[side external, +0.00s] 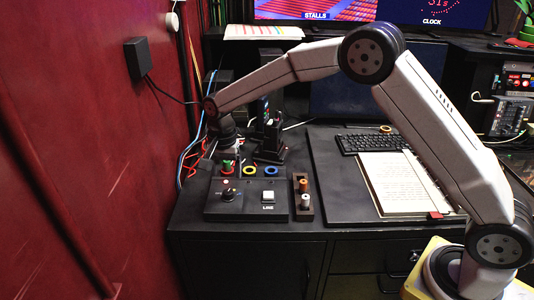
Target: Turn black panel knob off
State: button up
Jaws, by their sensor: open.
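The black panel (247,211) lies near the front edge of the dark desk, at the left. The way the knob points is too small to tell. My gripper (229,150) hangs down behind the panel, beyond the knob and apart from it. It is open, and I see nothing held in it. Its fingertips are small and dark against the dark background.
A holder (303,210) with orange and white pegs stands right. A red wall (90,150) closes the left side. A book (405,185) lies right.

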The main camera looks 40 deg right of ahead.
aim_at(228, 191)
jog(key=shift+f, duration=3.25)
grip_shut()
